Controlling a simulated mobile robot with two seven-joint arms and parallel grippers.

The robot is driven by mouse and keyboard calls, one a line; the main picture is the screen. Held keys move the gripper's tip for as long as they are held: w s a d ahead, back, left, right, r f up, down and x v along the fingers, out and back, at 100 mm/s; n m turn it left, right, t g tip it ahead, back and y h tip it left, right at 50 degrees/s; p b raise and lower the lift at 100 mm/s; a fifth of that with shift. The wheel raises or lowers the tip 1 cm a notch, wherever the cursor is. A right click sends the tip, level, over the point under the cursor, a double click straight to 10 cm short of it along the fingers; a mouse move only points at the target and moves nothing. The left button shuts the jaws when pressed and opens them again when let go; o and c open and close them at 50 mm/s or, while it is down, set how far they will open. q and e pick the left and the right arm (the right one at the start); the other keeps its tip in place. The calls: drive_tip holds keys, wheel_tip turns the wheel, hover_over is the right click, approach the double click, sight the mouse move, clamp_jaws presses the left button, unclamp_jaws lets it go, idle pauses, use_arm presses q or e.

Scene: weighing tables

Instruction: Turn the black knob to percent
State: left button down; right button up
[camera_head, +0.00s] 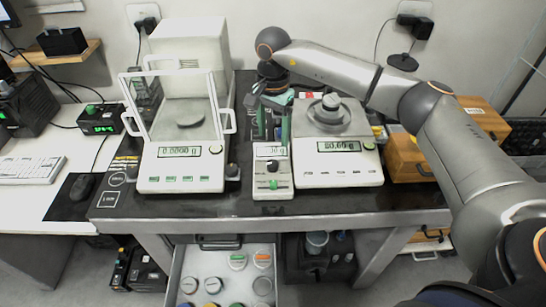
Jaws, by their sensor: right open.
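A small white device (259,186) stands between two balances on the dark bench. It has a small display, a black knob (272,166) below it and a green slider-like control (273,185) lower on its front. My right gripper (272,132) points down over the back of this device, its two greenish fingers apart and nothing visible between them. It is behind and above the black knob, apart from it. The knob's markings are too small to read. My left gripper is not in view.
The left balance (160,178) has an open-fronted glass shield. The right balance (310,175) carries a metal container (329,113) on its pan. Wooden boxes (405,158) stand at right. An open drawer (179,270) with several lidded jars is below the bench.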

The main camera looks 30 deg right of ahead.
sight(273, 162)
wheel_tip(273, 162, down, 10)
drive_tip(key=shift+r+p, duration=0.25)
drive_tip(key=shift+p, duration=0.1)
clamp_jaws()
idle(0.5)
